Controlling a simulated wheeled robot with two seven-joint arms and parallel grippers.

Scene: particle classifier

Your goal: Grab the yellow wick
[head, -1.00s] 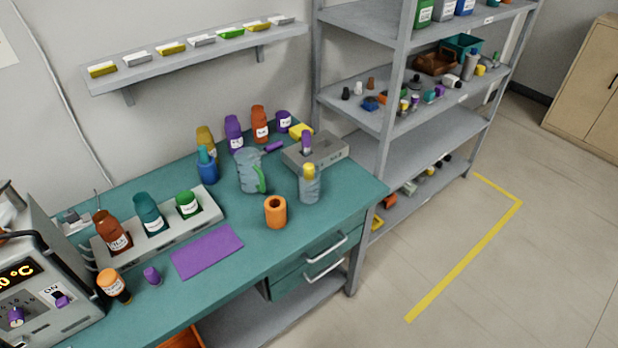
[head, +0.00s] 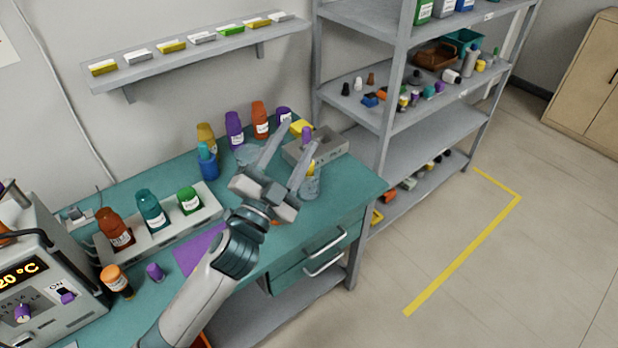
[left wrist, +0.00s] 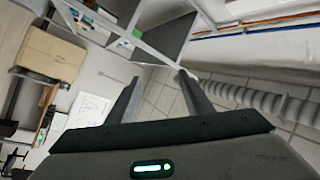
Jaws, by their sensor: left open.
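No thing is plainly a wick. A yellow piece (head: 311,169) sits at the top of a clear bottle (head: 311,187) on the green bench, partly hidden by my gripper. Another yellow piece (head: 302,126) lies at the back of the bench near a grey box. My left gripper (head: 302,134) is open and empty, above the bench, its fingers pointing up and right in the head view. Its fingers show apart in the left wrist view (left wrist: 157,80), with no bench between them. My right gripper is not in view.
Bottles line the bench's back, and a white rack (head: 168,226) holds several more. A heater (head: 45,290) stands at left. A grey shelf unit (head: 393,130) rises beyond the bench; the floor at right is clear.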

